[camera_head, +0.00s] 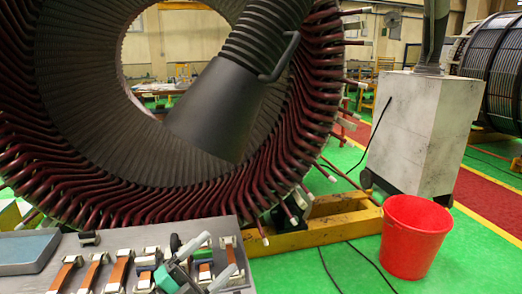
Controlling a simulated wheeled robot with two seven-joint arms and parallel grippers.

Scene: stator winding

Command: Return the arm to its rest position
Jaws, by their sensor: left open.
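My left gripper (220,254) is low in the view, above the right part of a grey tray (112,239). Its two light grey fingers point up and right and stand apart, with nothing visible between them. The tray holds several brown strips with silvery ends, one of them (119,270) left of the gripper. The gripper covers part of the strips behind it. The large stator (75,185), a ring of dark red coil ends, stands behind the tray, and the gripper looks apart from it. My right gripper is not in view.
A dark ribbed hose with a wide hood (215,108) and handle hangs before the stator opening. A yellow support (325,232) is under the stator. A red bucket (414,238) and a pale cabinet (420,130) stand at right. Cables cross the green floor.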

